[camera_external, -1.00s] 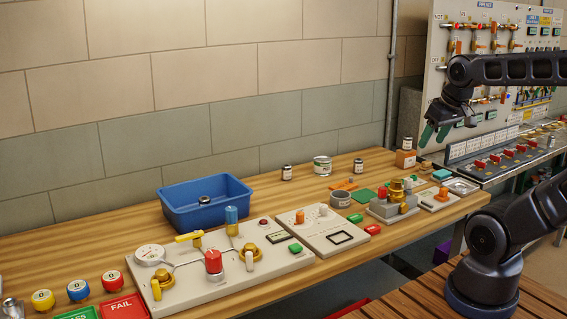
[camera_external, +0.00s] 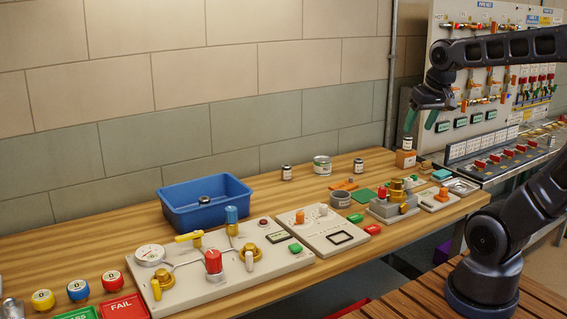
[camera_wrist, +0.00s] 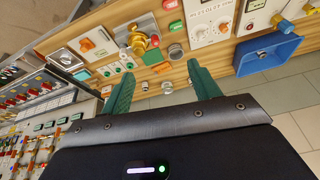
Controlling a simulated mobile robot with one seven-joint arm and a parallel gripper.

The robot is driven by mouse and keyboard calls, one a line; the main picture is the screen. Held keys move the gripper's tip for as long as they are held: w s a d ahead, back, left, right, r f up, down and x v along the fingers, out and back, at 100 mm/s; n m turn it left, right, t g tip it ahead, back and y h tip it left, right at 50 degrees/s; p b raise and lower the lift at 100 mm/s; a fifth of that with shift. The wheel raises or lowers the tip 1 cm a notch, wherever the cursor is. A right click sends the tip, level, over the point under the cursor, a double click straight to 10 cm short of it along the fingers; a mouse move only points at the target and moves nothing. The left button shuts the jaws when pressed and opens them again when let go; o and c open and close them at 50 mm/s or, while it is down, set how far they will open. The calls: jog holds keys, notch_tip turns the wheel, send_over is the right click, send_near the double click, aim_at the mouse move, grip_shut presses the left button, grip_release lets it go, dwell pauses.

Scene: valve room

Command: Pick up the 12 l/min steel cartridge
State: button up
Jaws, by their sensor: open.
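Several small dark cylinders with pale bands could be the steel cartridge, but I cannot read any marking. A second dark cylinder (camera_external: 358,166) and a third dark cylinder (camera_external: 286,173) stand along the back. A dark round piece (camera_external: 204,200) lies in the blue bin (camera_external: 178,217); it also shows in the wrist view (camera_wrist: 262,53). My gripper (camera_external: 421,119) is open and empty, in the air above the bench's right part. Its green fingers (camera_wrist: 162,82) are spread in the wrist view.
A pale tin (camera_external: 322,165) and a grey cup (camera_external: 340,199) stand mid-bench. Panels with valves and knobs (camera_external: 222,262) fill the front. A brass valve fixture (camera_external: 395,201) stands to the right. A wall board of pipes (camera_external: 490,70) is behind my arm.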

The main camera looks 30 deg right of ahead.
jog(key=w+r+m+g, duration=0.1)
jog(key=w+r+m, duration=0.25)
jog(key=w, duration=1.15)
jog(key=m+g+h, duration=0.1)
jog(key=m+g, duration=0.2)
jog(key=m, duration=0.8)
send_over(286, 165)
jog(key=a, duration=0.1)
notch_tip(286, 165, down, 26)
jog(key=shift+s+a+f, duration=0.1)
jog(key=shift+a, duration=0.05)
jog(key=f, duration=0.5)
jog(key=shift+d+f, duration=0.3)
jog(key=shift+f, duration=0.1)
jog(key=shift+d+f, duration=0.2)
jog(key=shift+f, duration=1.1)
jog(key=shift+d+f, duration=0.2)
jog(key=shift+f, duration=1.05)
jog(key=shift+c, duration=0.2)
jog(key=c, duration=1.2)
